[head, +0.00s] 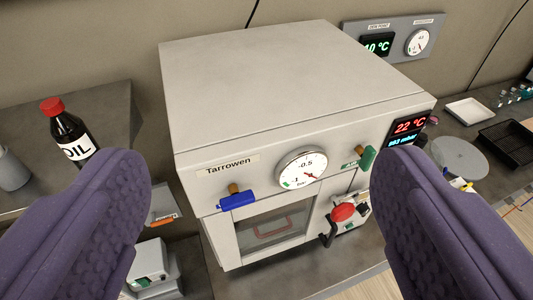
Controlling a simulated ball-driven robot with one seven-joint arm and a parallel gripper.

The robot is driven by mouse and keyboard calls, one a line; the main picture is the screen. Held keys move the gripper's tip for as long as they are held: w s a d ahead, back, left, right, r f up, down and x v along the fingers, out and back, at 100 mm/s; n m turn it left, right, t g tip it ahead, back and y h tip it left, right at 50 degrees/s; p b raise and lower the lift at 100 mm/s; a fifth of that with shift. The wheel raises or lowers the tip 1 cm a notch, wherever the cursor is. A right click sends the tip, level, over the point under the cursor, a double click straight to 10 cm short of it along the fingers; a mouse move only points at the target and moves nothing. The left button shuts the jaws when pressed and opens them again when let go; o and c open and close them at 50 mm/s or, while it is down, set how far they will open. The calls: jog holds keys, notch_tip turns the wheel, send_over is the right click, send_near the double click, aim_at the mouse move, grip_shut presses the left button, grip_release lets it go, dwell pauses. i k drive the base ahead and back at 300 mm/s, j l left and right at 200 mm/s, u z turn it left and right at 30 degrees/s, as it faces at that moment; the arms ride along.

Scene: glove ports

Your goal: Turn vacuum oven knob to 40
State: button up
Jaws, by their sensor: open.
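The vacuum oven (290,85) is a pale grey box labelled Tarrowen, standing ahead on a grey bench. Its display (408,127) reads 22 °C in red, with a blue-green mbar line below. A round dial gauge (302,167) is on the front. A blue handle (237,201) is left of the gauge, a green one (366,158) right. A red round part (343,211) and a black lever are beside the door window. I cannot tell which part is the temperature knob; no 40 mark is readable. My gripper (262,172) is open and empty, its purple fingers wide apart before the oven, apparently touching nothing.
An oil bottle (68,130) with a red cap stands at left. A wall panel (392,38) with a green display and dial is behind. White and black trays (508,143) and a round grey plate (459,158) lie at right. Small equipment (150,265) sits lower left.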

aim_at(363, 208)
jog(key=z, duration=0.65)
